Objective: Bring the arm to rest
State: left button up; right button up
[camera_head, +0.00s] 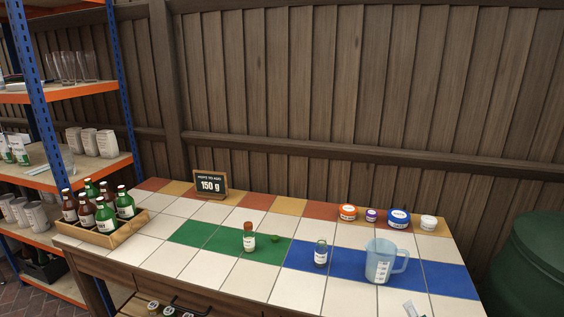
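Neither of my arms nor grippers shows in the head view. The tiled table (205,262) stands in front of me. A black sign (211,185) reading 150 g stands at the back.
A wooden crate (100,237) of several bottles sits at the table's left end. Several lidded tubs, including an orange one (348,212), line the back right. Shelves (75,172) stand left, a green bin (540,255) right. An open drawer (135,306) shows below the table.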

jog(key=s+d+f+m+g+h, duration=0.2)
jog(key=s+f+m+g, duration=0.25)
jog(key=s+m, duration=0.6)
jog(key=s+d+f+m+g+h, duration=0.25)
jog(key=s+m+g, duration=0.35)
jog(key=s+m, duration=0.4)
pick_arm(q)
jog(key=shift+s+d+f, duration=0.1)
jog(key=shift+s, duration=0.25)
pick_arm(e)
jog(key=a+f+m+t+y, duration=0.1)
jog(key=a+f+t+y, duration=0.3)
jog(key=a+f, duration=1)
jog(key=a+y, duration=0.3)
jog(key=shift+w, duration=0.3)
jog(key=shift+m+y, duration=0.25)
